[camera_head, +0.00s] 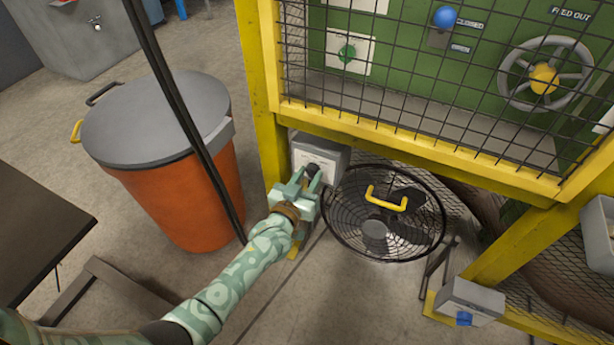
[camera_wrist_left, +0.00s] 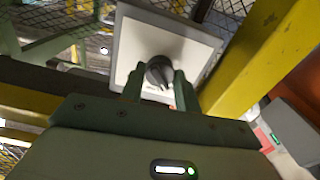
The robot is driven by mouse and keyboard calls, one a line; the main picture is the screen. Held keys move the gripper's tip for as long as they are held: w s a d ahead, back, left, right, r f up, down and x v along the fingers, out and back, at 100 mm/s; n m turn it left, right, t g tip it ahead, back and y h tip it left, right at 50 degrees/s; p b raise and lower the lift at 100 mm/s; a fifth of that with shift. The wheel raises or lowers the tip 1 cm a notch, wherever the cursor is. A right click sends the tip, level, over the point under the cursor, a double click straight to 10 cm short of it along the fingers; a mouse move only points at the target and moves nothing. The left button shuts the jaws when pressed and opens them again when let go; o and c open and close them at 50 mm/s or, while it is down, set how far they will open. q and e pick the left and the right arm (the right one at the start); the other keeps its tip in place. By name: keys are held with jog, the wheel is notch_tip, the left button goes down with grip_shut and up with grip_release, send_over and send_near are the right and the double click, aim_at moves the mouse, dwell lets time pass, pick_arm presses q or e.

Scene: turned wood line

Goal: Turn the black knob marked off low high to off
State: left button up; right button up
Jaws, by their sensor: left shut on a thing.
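The black knob (camera_wrist_left: 158,73) sits on a pale square plate (camera_wrist_left: 135,40) on the front of a grey box. In the head view the box (camera_head: 327,152) is fixed at the yellow post, and the knob (camera_head: 313,170) shows as a small dark shape at my fingertips. My left gripper (camera_head: 308,180) is at the knob, with its two green fingers (camera_wrist_left: 158,88) on either side of it, shut on it. The off, low and high marks are too small or hidden to read, so I cannot tell the knob's setting. My right gripper is not in view.
A round black fan (camera_head: 375,237) with a yellow handle stands right of the box. An orange bin (camera_head: 190,200) with a grey lid stands left. A yellow mesh guard (camera_head: 400,138) overhangs above. A grey box (camera_head: 468,300) sits lower right.

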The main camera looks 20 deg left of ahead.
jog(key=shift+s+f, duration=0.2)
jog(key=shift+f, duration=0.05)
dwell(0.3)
pick_arm(q)
jog(key=o, duration=1)
jog(key=shift+s, duration=0.1)
jog(key=shift+s, duration=0.15)
jog(key=s+p, duration=0.2)
jog(key=s, duration=0.3)
jog(key=s+p, duration=0.2)
jog(key=s, duration=0.3)
jog(key=s+p, duration=0.3)
jog(key=s, duration=0.3)
jog(key=shift+a, duration=0.3)
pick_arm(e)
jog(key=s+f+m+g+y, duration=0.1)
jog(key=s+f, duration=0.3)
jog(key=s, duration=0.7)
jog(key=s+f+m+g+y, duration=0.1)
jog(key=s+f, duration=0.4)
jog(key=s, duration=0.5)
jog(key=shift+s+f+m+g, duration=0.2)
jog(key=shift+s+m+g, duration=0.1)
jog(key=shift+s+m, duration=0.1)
